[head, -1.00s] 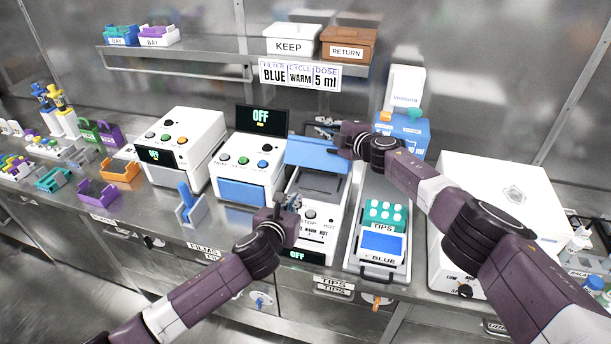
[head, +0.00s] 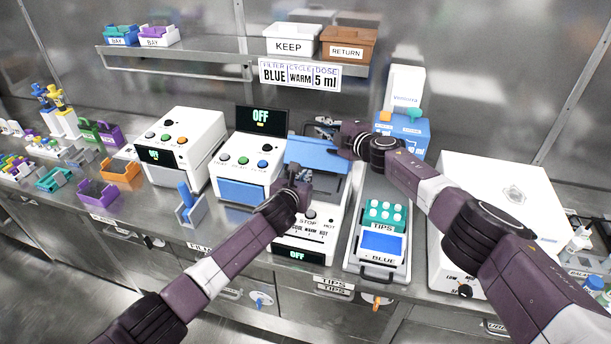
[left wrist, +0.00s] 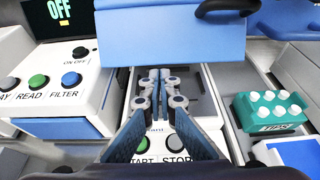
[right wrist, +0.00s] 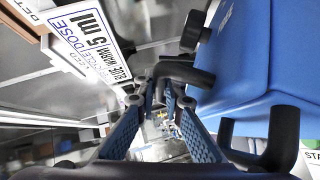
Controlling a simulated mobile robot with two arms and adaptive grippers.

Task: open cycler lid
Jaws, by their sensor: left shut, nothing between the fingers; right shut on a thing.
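The cycler (head: 325,222) is a white box with a blue lid (head: 310,152), standing raised over a grey well, which shows in the left wrist view (left wrist: 205,105). My right gripper (head: 333,134) is at the lid's upper right edge, shut on the lid's black handle (right wrist: 185,72); the exact grip is partly hidden. The lid fills the right side of the right wrist view (right wrist: 245,55). My left gripper (head: 303,172) is shut and empty over the well, just below the lid's near edge. Its fingertips are together in the left wrist view (left wrist: 164,82). Whether they touch the lid is unclear.
A white reader (head: 243,170) with a blue front panel stands close on the left. A tip tray (head: 380,270) with a teal tip box (head: 384,213) sits close on the right. A blue and white box (head: 400,130) stands behind, and a shelf (head: 200,58) runs above.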

